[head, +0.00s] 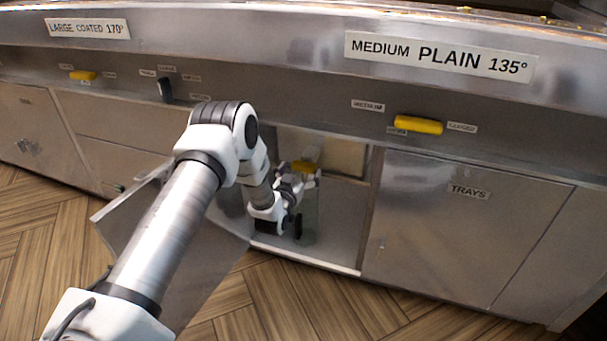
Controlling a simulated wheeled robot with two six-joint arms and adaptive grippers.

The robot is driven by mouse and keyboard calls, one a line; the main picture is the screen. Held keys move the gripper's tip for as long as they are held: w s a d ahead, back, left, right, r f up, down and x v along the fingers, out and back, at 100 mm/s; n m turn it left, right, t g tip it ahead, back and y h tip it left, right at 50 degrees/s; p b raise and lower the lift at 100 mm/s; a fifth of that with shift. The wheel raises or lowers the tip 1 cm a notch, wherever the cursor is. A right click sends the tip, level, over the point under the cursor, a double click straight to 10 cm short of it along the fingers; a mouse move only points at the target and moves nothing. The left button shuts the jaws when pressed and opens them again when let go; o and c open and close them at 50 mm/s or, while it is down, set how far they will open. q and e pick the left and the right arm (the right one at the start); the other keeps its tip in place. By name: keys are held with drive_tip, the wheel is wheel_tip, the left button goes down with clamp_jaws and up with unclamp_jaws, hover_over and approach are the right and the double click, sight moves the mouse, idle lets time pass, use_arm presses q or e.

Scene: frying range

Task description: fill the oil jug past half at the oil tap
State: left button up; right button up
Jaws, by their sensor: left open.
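My left gripper (299,181) reaches into an open cabinet under the range. It is open, with its fingers close to a yellow tap handle (304,166); I cannot tell whether they touch it. The oil tap's grey pipe (312,152) shows just above the handle. A faint, see-through greenish shape (312,222), perhaps the oil jug, stands below the tap on the cabinet floor, partly hidden behind my gripper and wrist. Its oil level cannot be made out. My right gripper is not in view.
The cabinet door (190,262) hangs open at the left, behind my left arm. A shut door labelled TRAYS (440,225) is at the right. Yellow handles (418,125) and a black knob (165,89) line the front panel. The wooden floor (330,305) in front is clear.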

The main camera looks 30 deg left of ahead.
use_arm(q)
drive_tip(key=shift+x, duration=1)
drive_tip(key=c, duration=1.1)
drive_tip(key=shift+r, duration=0.1)
drive_tip(key=m+p, duration=0.3)
drive_tip(key=shift+d+r, duration=0.1)
drive_tip(key=shift+d, duration=0.05)
drive_tip(key=shift+m+p, duration=0.75)
drive_tip(key=shift+m, duration=0.35)
drive_tip(key=shift+m+p, duration=0.5)
drive_tip(key=shift+m, duration=0.3)
